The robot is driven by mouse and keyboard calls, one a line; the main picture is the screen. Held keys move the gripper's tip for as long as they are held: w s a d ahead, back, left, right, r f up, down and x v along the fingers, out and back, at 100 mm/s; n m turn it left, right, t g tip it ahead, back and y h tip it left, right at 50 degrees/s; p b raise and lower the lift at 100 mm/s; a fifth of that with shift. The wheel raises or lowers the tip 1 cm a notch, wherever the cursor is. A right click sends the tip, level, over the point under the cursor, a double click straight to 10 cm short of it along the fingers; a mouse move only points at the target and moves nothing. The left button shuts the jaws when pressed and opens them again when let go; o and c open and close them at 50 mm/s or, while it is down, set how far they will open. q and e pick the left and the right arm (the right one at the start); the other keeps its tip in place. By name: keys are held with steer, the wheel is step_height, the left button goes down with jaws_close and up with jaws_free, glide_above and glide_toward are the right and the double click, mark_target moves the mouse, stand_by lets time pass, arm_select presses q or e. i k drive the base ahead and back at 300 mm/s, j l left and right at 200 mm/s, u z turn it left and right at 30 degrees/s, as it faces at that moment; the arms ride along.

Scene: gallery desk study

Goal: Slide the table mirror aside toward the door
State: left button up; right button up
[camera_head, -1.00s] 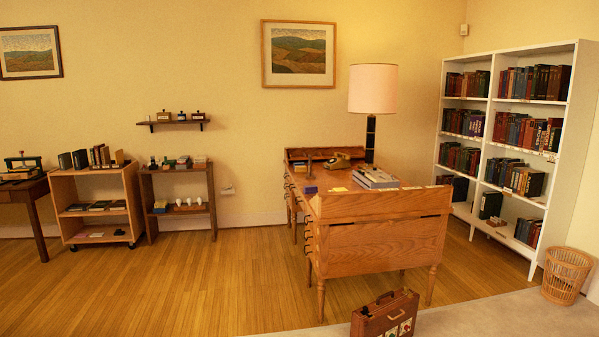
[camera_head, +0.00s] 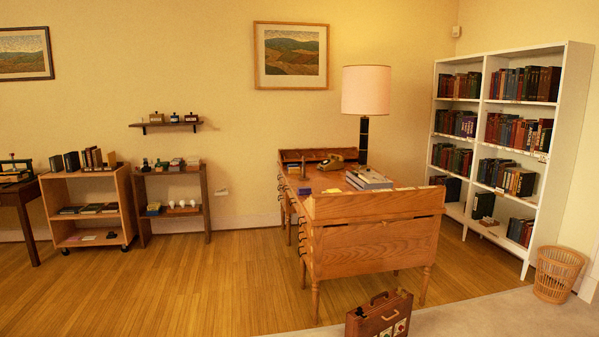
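No table mirror can be made out in the head view. No door shows in this view either. Neither of my grippers is in the picture. A wooden desk (camera_head: 370,250) stands right of the middle, its side panel toward me. On its top are a tall lamp with a pale shade (camera_head: 366,90), a stack of books (camera_head: 369,179) and a telephone (camera_head: 330,162).
A brown suitcase (camera_head: 379,315) stands on the floor in front of the desk. A white bookcase (camera_head: 568,130) and a wicker basket (camera_head: 557,275) are at the right. The wooden floor (camera_head: 190,285) at left is open.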

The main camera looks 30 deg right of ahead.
mark_target(303, 177)
steer(key=i+l+z, duration=0.1)
steer(key=i+z, duration=0.25)
steer(key=i, duration=0.55)
steer(key=i+j+z, duration=0.1)
steer(key=i, duration=5)
